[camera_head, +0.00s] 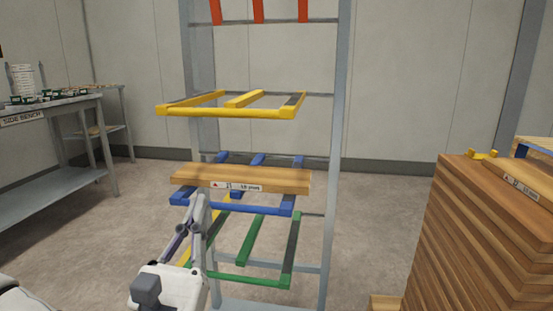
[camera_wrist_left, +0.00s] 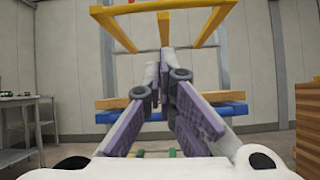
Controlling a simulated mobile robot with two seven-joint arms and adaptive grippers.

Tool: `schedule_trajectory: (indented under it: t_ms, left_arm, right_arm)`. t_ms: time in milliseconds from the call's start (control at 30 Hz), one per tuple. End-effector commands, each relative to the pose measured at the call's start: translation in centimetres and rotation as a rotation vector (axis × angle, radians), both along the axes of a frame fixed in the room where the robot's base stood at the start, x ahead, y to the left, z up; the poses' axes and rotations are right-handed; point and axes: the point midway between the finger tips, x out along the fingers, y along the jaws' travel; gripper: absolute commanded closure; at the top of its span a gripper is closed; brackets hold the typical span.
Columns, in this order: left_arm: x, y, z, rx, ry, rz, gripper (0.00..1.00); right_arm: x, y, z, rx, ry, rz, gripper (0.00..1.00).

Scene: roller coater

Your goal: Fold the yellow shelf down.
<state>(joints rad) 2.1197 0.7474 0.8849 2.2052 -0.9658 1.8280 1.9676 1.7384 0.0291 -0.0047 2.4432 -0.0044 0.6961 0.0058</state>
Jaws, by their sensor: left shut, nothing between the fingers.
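The yellow shelf (camera_head: 228,112) is a frame of bars on the grey rack (camera_head: 341,140), above the blue shelf. It sticks out from the rack roughly level, with nothing on it. In the left wrist view the yellow shelf (camera_wrist_left: 212,26) is seen from below, its front bar at the top edge. My left gripper (camera_head: 201,200) is below the yellow shelf, in front of the blue shelf and board, apart from the yellow bars. In the left wrist view its fingers (camera_wrist_left: 179,62) come together, shut and empty. My right gripper is in neither view.
A wooden board (camera_head: 285,181) lies on the blue shelf (camera_head: 262,207). A green shelf (camera_head: 245,280) is below; red bars (camera_head: 258,10) are at the top. A tall board stack (camera_head: 470,235) stands right, a side bench (camera_head: 50,187) left. Floor between rack and stack is clear.

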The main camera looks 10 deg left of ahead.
Motion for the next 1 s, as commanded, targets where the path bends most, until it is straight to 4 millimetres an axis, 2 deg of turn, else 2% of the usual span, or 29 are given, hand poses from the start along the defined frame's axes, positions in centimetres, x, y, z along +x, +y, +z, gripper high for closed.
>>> schedule_trajectory:
  t_ms: [67,167,633,800,1000]
  left_arm:
    - [0.0,0.8,-0.7,-0.052,-0.007,-0.024,1.0]
    - [0.5,0.9,-0.1,-0.068,-0.014,-0.036,1.0]
    - [8.4,0.5,5.8,-0.067,-0.015,-0.036,1.0]
    - [8.7,0.5,8.4,-0.067,-0.014,-0.037,1.0]
    - [9.0,0.5,9.0,-0.067,-0.011,-0.037,1.0]
  right_arm:
    - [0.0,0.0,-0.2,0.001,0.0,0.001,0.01]
    - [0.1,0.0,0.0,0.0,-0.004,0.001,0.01]
    - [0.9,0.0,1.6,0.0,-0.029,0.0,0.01]
    - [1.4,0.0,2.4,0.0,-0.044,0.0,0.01]
    - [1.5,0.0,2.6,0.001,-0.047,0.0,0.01]
